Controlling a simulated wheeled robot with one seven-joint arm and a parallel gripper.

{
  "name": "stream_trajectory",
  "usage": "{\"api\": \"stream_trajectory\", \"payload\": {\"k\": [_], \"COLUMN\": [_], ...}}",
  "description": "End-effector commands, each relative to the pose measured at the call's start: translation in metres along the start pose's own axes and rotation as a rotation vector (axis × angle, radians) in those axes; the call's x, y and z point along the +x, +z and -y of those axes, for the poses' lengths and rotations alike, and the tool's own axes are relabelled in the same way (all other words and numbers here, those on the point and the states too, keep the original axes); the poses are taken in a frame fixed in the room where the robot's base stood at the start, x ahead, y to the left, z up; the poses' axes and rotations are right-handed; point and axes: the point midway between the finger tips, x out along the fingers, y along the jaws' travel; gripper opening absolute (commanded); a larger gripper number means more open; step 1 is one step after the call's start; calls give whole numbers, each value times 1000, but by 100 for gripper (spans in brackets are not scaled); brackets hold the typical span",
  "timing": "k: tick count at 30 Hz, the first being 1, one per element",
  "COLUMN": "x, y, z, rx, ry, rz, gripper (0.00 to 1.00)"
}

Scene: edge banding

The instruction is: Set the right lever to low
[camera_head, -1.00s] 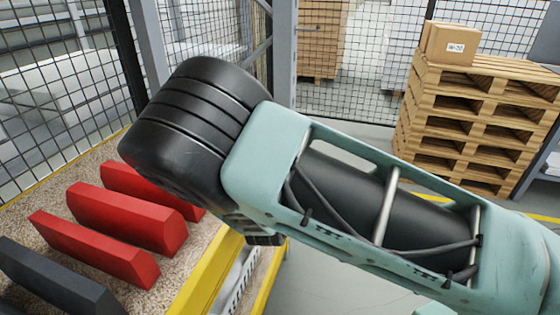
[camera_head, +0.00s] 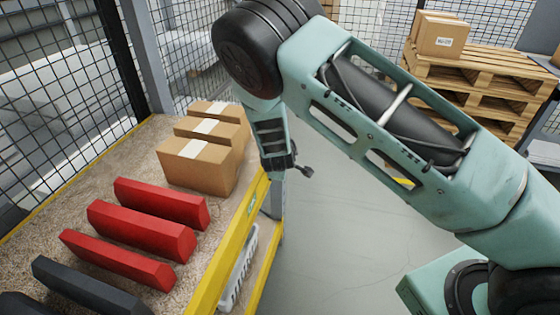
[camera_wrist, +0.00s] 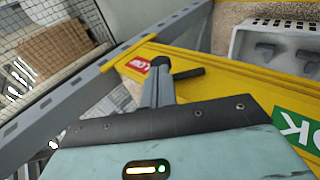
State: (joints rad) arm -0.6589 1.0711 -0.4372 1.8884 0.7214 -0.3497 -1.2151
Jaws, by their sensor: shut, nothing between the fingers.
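A dark lever (camera_head: 304,171) juts from the yellow rack edge, just right of my gripper (camera_head: 280,162) in the head view. In the wrist view the lever (camera_wrist: 187,72) lies beside the red label (camera_wrist: 136,63), which appears to read LOW upside down. The green OK label (camera_wrist: 298,128) is farther right along the yellow beam, away from the lever. My gripper (camera_wrist: 160,86) is shut and empty, with its fingertips close against the lever; I cannot tell whether they touch. The lever's pivot is partly hidden by the fingers.
Cardboard boxes (camera_head: 197,160), red blocks (camera_head: 141,231) and dark blocks (camera_head: 80,292) lie on the rack's top. A light crate (camera_wrist: 234,42) sits behind the yellow beam in the wrist view. Wire mesh fencing (camera_head: 62,105) stands behind. Open floor (camera_head: 350,235) lies right of the rack.

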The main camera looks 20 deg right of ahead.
Motion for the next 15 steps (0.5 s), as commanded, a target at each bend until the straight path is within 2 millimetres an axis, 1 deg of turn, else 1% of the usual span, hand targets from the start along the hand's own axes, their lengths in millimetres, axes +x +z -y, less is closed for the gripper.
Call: {"api": "stream_trajectory", "payload": {"k": [3, 15], "x": [2, 5], "y": [0, 1], "z": [-3, -4], "rx": [0, 0], "ry": [2, 4], "rz": [0, 0], "gripper": [0, 0]}}
